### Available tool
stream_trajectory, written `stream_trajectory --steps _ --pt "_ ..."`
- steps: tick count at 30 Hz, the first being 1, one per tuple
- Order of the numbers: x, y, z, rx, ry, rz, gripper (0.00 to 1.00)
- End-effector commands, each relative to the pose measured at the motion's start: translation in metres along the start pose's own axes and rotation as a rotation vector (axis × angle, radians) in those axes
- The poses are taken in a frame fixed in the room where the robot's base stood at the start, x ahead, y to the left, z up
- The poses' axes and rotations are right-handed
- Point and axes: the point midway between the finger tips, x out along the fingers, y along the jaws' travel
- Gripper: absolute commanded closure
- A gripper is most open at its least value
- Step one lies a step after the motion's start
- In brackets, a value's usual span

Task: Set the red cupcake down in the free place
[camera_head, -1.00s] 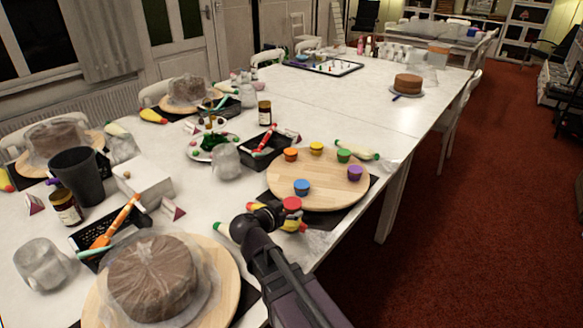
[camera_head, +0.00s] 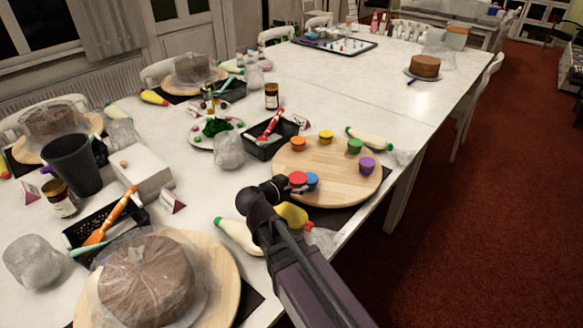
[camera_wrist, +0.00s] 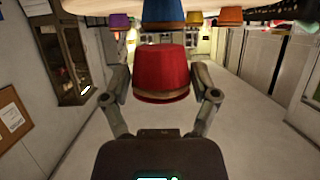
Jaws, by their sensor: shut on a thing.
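The red cupcake (camera_head: 298,178) is in my gripper (camera_head: 288,186), over the left front part of the round wooden turntable (camera_head: 340,192). In the wrist view the red cupcake (camera_wrist: 162,72) sits between the two fingers (camera_wrist: 161,82), which close on its sides. The blue cupcake (camera_head: 312,180) is just right of it and partly hidden by it. Orange (camera_head: 298,143), yellow (camera_head: 326,136), green (camera_head: 354,146) and purple (camera_head: 367,164) cupcakes stand along the turntable's far and right rim. I cannot tell the gap between the red cupcake and the board.
A black basket (camera_head: 268,140) with a red-handled tool stands left of the turntable. Piping bags (camera_head: 240,236) lie near its front left, another (camera_head: 368,139) behind it. A wrapped cake (camera_head: 146,277) is at front left. The turntable's middle is bare.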

Motion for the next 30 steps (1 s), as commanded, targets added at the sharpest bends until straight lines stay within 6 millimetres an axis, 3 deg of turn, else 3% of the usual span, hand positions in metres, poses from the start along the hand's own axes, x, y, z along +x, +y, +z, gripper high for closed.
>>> stream_trajectory --steps 11,24,30 --pt "0.009 -0.006 -0.009 0.010 0.000 0.024 0.71" --pt "0.055 -0.082 -0.065 0.078 -0.003 0.198 0.71" --pt "0.073 -0.108 -0.085 0.109 -0.001 0.273 0.71"
